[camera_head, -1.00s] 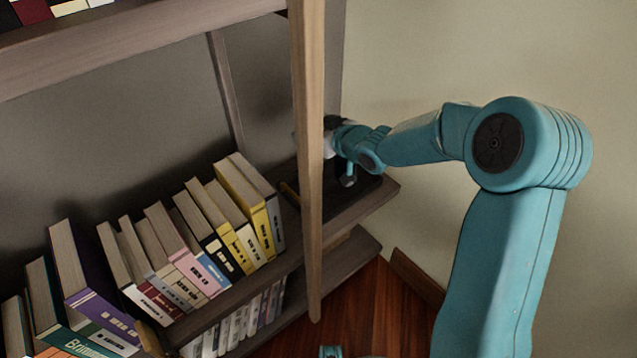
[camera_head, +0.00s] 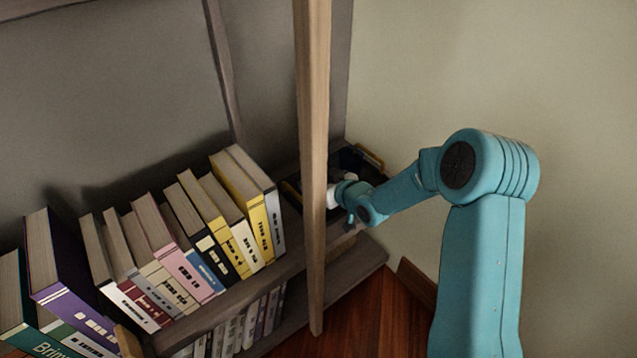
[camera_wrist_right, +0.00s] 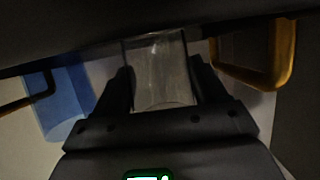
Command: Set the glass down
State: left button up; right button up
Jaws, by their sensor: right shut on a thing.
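The clear glass (camera_wrist_right: 160,75) is between the two dark fingers of my right gripper (camera_wrist_right: 163,90), which is shut on it. In the head view my right gripper (camera_head: 336,196) is at the shelf, just right of the wooden post, and the post hides part of it. The glass cannot be made out clearly there. Whether the glass touches a surface cannot be told. My left gripper is not in view.
A wooden post (camera_head: 313,130) stands beside my right gripper. A golden handle (camera_head: 370,157) shows behind the gripper, and a golden loop (camera_wrist_right: 285,60) in the wrist view. A blue object (camera_wrist_right: 68,95) is left of the glass. Several books (camera_head: 225,225) fill the shelf left of the post.

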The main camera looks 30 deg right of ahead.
jog(key=o, duration=0.7)
jog(key=shift+f, duration=0.15)
jog(key=o, duration=0.5)
jog(key=shift+c, duration=0.2)
jog(key=shift+r, duration=0.3)
jog(key=a+p+v, duration=0.1)
jog(key=p+v, duration=0.2)
jog(key=v, duration=0.9)
jog(key=shift+d+p, duration=0.35)
jog(key=shift+d, duration=0.05)
